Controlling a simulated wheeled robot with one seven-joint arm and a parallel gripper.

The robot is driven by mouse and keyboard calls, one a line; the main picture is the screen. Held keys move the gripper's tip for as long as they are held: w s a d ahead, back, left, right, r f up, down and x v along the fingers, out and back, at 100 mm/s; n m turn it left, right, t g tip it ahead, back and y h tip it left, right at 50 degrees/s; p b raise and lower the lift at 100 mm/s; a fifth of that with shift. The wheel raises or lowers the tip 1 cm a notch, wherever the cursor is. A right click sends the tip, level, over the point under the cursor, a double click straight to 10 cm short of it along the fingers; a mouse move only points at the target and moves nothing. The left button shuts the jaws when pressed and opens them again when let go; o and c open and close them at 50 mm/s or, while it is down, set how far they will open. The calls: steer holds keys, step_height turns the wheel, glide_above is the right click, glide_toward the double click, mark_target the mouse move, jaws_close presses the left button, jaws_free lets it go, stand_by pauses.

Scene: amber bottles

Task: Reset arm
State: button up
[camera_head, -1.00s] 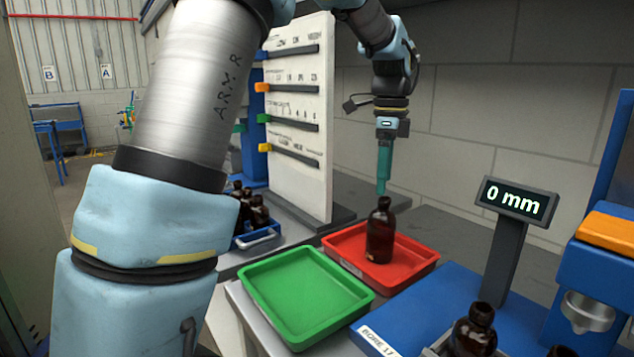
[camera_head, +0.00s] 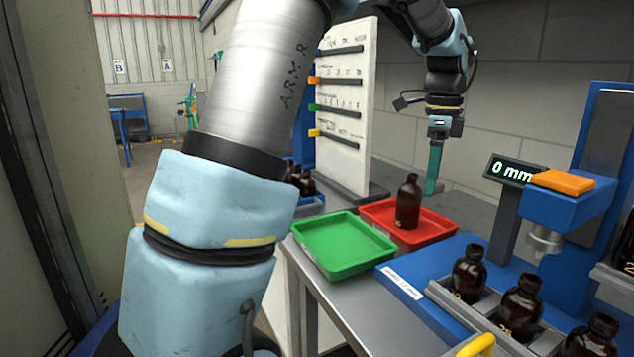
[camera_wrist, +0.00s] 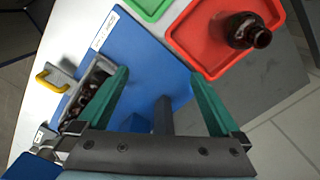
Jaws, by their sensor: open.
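My gripper (camera_head: 432,190) has two long green fingers and hangs pointing down. In the head view it is just right of a dark amber bottle (camera_head: 408,203). That bottle stands upright in the red tray (camera_head: 453,222). In the wrist view the fingers of my gripper (camera_wrist: 159,75) are spread wide with nothing between them. There the bottle (camera_wrist: 244,31) and the red tray (camera_wrist: 203,62) lie to the upper right, apart from the fingers.
A green tray (camera_head: 343,245) sits left of the red one. A blue station (camera_head: 445,278) holds several amber bottles (camera_head: 521,306), with a display (camera_head: 513,172) reading 0 mm. A white board (camera_head: 347,120) stands behind, beside more bottles (camera_head: 301,180).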

steer(key=s+a+f+n, duration=0.3)
steer(key=a+n, duration=0.4)
steer(key=a, duration=0.3)
steer(key=s+a+f+n+t, duration=0.1)
steer(key=s+a+f+n, duration=0.2)
steer(key=a+f+n, duration=0.3)
steer(key=s+a+f+n, duration=0.3)
steer(key=a+n, duration=0.6)
steer(key=a, duration=0.5)
steer(key=shift+f, duration=0.9)
steer(key=shift+s, duration=0.1)
